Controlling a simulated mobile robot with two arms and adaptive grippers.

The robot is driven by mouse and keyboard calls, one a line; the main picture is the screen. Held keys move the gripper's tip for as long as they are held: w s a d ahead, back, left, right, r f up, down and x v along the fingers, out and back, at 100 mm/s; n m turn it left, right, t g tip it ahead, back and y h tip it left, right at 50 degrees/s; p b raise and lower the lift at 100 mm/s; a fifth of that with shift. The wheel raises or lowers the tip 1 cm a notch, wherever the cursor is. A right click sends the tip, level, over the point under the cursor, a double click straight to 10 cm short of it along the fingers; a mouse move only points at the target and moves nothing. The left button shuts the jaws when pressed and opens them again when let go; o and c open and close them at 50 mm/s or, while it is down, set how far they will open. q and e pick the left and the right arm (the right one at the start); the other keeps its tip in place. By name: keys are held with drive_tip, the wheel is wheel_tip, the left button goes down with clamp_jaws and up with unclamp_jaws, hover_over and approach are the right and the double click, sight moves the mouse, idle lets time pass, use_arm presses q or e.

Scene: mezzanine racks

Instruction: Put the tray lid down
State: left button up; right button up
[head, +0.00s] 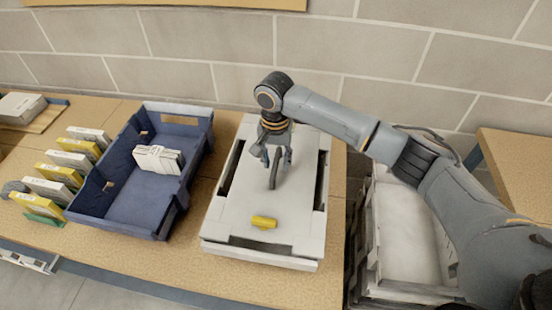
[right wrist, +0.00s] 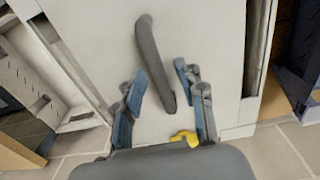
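The pale tray lid (head: 238,190) lies flat on a whitish tray (head: 262,260) on the bench, with a dark upright handle (head: 273,176) near its middle. A yellow piece (head: 264,222) sits at its front edge. My right gripper (head: 277,158) is above the lid, pointing down at the handle. In the right wrist view, the fingers of the right gripper (right wrist: 160,72) are spread, with the dark handle (right wrist: 152,55) between them. A gap shows on the left side; contact on the right side is unclear. My left gripper is not in view.
A blue bin (head: 140,200) holding a white packet stack (head: 158,158) stands left of the tray. Several yellow and white boxes (head: 60,175) line the bench further left. A white crate (head: 405,235) stands to the right, below my right arm. A block wall is behind.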

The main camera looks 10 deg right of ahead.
drive_tip(key=shift+w+r+b, duration=0.1)
drive_tip(key=shift+r+b, duration=0.4)
wheel_tip(320, 180, up, 12)
drive_tip(key=b, duration=0.2)
drive_tip(key=shift+r, duration=0.15)
